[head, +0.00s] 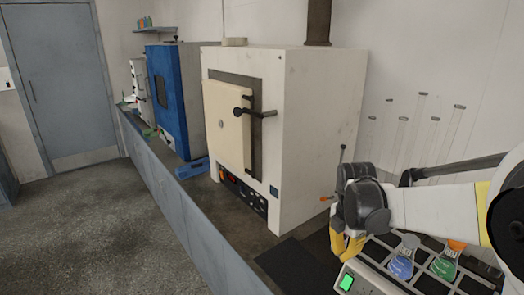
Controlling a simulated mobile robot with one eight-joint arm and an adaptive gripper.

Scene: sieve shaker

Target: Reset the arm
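My arm reaches in from the right edge, a white link with a yellow band and dark grey joints. My gripper (346,252) hangs at its end with yellow fingers pointing down. It is beside the left end of the shaker-like device (372,285) with a lit green square. The fingers overlap in this view, so I cannot tell whether they are open or hold anything. A flask with blue liquid (401,265) and a flask with green liquid (445,266) stand on the device, partly below my arm.
A large cream furnace (318,130) with its door (228,125) and black handle stands left of my gripper. A blue cabinet (168,95) is farther back on the bench. Several thin upright glass pieces (403,135) stand behind my arm. The floor (90,230) at left is clear.

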